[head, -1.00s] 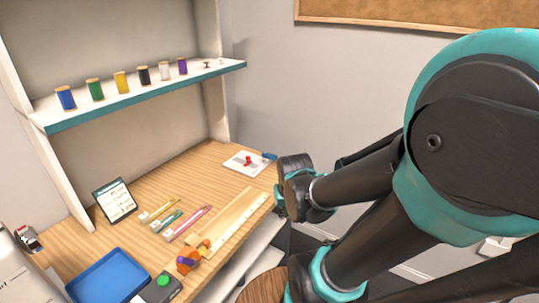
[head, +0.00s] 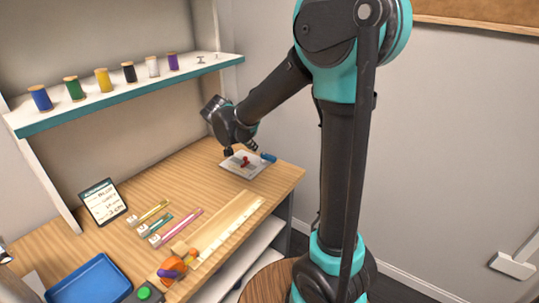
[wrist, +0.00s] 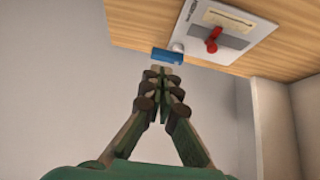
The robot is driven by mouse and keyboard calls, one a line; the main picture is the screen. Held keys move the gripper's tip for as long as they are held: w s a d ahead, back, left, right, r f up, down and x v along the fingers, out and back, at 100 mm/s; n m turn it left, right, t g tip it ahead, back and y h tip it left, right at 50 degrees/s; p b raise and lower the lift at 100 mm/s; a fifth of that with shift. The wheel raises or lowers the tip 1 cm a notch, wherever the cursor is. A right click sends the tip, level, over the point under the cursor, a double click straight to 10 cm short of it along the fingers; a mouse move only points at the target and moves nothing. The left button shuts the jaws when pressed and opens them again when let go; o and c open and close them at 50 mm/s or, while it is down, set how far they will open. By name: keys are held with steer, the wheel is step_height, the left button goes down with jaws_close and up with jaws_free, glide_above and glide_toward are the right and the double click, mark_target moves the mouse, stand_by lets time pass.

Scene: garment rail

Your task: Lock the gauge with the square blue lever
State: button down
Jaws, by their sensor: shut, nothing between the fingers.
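A white plate (head: 235,168) lies at the right end of the desk, with a red lever (head: 245,161) on it and a square blue lever (head: 268,157) at its right edge. In the wrist view the blue lever (wrist: 167,55) lies just beyond the fingertips, beside a small pale round part (wrist: 178,46). The red lever (wrist: 213,40) stands on a grey area of the plate. My gripper (head: 241,149) is over the plate's far side in the head view. In the wrist view its fingers (wrist: 161,78) are together and empty. Whether they touch the blue lever I cannot tell.
A shelf with several thread spools (head: 102,80) runs above the desk's back. Open floor is right.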

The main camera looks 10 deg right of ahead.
steer(key=shift+w+a+r, duration=0.15)
steer(key=shift+w+a, duration=0.15)
steer(key=shift+w, duration=0.15)
glide_toward(270, 159)
steer(key=x, duration=0.5)
steer(key=shift+a+f, duration=0.1)
steer(key=shift+f, duration=0.15)
steer(key=shift+w+d+f, duration=0.35)
steer(key=shift+w, duration=0.05)
